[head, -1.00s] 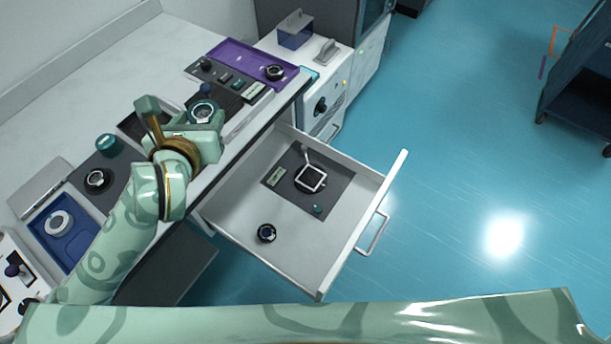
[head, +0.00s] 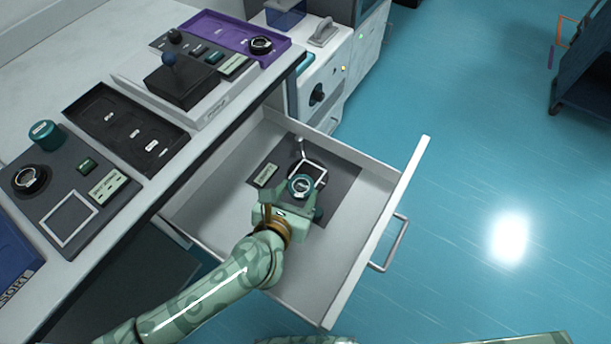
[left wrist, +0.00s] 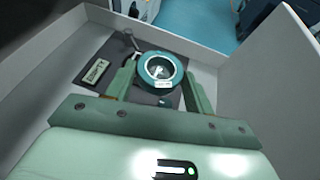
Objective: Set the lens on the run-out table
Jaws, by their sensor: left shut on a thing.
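My left gripper (head: 299,192) is shut on the lens (head: 301,185), a teal ring with clear glass in the middle. It holds the lens above the open drawer; in the left wrist view the lens (left wrist: 160,70) sits between both fingers, with a small white label on its near side. My right gripper is not in view.
The drawer's front wall (head: 378,235) and side walls stand around the mat. A small post (head: 300,147) rises beside the round top. A label plate (head: 264,175) lies at the mat's left. The bench with a black tray (head: 125,130) is at left.

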